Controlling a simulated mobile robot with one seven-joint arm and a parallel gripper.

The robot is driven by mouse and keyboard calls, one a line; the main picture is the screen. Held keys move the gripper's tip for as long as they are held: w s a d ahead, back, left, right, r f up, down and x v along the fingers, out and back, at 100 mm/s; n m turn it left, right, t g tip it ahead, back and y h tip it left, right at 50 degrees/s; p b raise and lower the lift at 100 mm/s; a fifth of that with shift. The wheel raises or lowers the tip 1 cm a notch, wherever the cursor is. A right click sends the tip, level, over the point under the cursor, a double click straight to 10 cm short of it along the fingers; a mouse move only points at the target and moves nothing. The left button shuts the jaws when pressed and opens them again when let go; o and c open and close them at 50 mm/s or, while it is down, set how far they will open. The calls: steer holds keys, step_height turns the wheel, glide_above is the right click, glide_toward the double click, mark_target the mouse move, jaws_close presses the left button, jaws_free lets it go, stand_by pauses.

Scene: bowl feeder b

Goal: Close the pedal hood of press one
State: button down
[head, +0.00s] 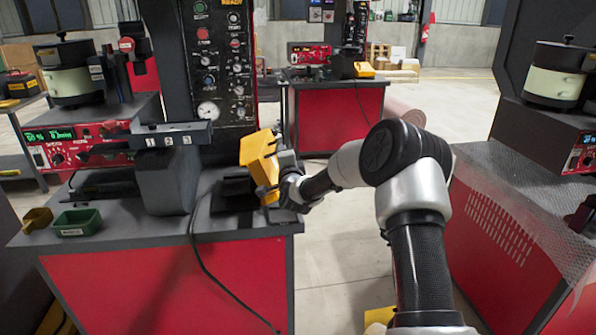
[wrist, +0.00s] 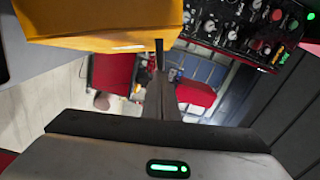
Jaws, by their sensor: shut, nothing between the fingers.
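The yellow pedal hood (head: 260,161) stands raised and tilted at the right end of the near red-fronted bench, above a dark pedal base (head: 233,192). In the wrist view the hood (wrist: 95,22) fills the upper left, close to my fingers. My gripper (head: 270,195) is at the hood's lower right side, shut and empty. Its closed fingers (wrist: 159,72) point up in the wrist view, with the tips near the hood's lower right edge. I cannot tell whether they touch it. The contact area is partly hidden in the head view.
A grey box marked 1 2 3 (head: 168,175) stands left of the hood, with a control panel (head: 222,65) behind. A green bin (head: 78,222) and a yellow bin (head: 37,220) sit at the bench's left. A black cable hangs down the front. Open floor (head: 335,235) lies right of the bench.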

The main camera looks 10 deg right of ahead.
mark_target(247, 159)
steer(key=a+n+b, duration=0.1)
steer(key=a+n, duration=0.1)
steer(key=a, duration=0.1)
steer(key=a+n+b, duration=0.1)
steer(key=a+n, duration=0.1)
steer(key=a, duration=0.2)
steer(key=a+r+n+b, duration=0.1)
steer(key=a+n, duration=0.1)
steer(key=a, duration=0.2)
steer(key=shift+a+r+n, duration=0.1)
steer(key=shift+a+n, duration=0.1)
steer(key=shift+n, duration=0.1)
steer(key=a+f+n+b, duration=0.2)
steer(key=a+f+n, duration=0.4)
steer(key=a, duration=0.5)
steer(key=shift+s+f, duration=0.1)
steer(key=shift+f, duration=0.1)
